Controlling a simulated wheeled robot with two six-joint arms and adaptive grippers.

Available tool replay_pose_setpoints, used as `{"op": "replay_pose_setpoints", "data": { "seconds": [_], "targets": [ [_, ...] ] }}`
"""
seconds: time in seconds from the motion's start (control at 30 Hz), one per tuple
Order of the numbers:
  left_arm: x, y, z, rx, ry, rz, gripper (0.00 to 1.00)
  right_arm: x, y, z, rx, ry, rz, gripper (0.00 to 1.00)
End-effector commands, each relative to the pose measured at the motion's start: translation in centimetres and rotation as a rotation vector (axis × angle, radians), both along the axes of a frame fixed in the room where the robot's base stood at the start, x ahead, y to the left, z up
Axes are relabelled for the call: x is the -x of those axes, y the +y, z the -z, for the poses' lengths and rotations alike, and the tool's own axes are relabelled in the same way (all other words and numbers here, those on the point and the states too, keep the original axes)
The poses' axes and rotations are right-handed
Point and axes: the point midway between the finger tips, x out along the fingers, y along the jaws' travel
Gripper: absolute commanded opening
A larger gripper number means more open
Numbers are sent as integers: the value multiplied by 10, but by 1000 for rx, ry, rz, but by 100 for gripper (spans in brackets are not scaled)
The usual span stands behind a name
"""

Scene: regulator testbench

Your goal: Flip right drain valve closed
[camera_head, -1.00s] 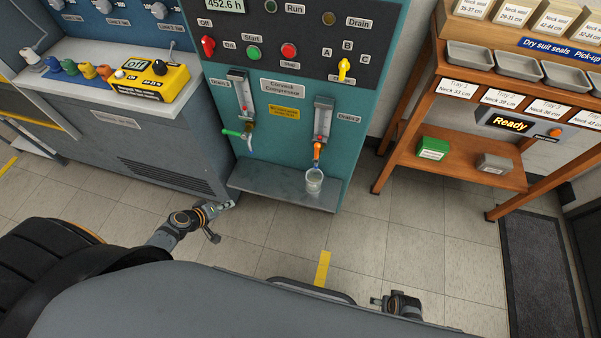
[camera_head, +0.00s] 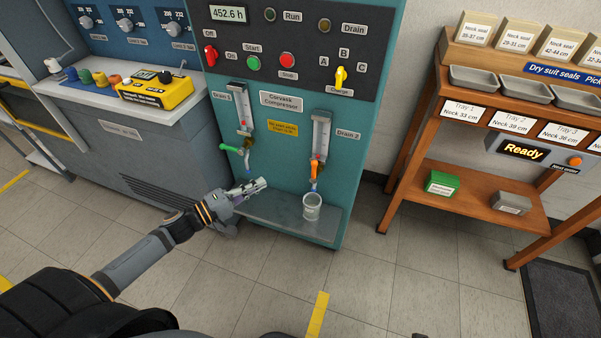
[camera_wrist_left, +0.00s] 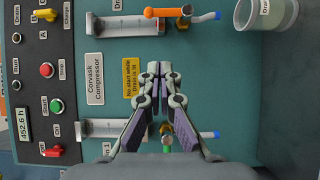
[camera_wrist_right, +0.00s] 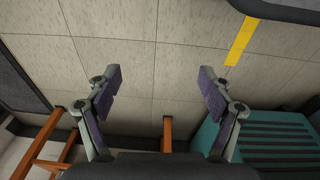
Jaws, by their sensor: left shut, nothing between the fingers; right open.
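The right drain valve, under Drain 2, has an orange lever (camera_head: 315,170) lying in line with its vertical pipe, above a blue outlet tip. The orange lever also shows at the top of the left wrist view (camera_wrist_left: 166,12). The left drain valve has a green lever (camera_head: 231,148) turned crosswise. My left gripper (camera_head: 262,184) is shut and empty, in front of the teal panel between the drains, left of and slightly below the orange lever and apart from it. My right gripper (camera_wrist_right: 159,80) is open and empty above the floor, seen only in its own wrist view.
A clear beaker (camera_head: 312,206) stands on the grey shelf (camera_head: 270,216) below the right drain. The compressor panel (camera_head: 282,155) rises behind. A wooden rack (camera_head: 470,185) stands to the right. The floor between is clear.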

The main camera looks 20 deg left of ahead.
Motion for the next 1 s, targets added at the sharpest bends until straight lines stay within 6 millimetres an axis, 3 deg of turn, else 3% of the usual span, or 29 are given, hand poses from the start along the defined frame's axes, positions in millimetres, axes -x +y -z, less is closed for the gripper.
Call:
{"op": "replay_pose_setpoints", "data": {
  "seconds": [0.17,0.53,0.77,1.0],
  "targets": [
    [-7,-5,3,-1,-2,1,0,-7,5,-17,-10,-3,-2,81],
    [-45,-31,0,5,-6,-4,0,-8,20,-84,-35,11,-17,81],
    [-82,-58,-4,9,-4,-4,0,-9,17,-70,-28,14,-12,81],
    [-87,-90,-2,4,0,-2,0,-8,10,-41,-17,8,-6,81]
  ]
}}
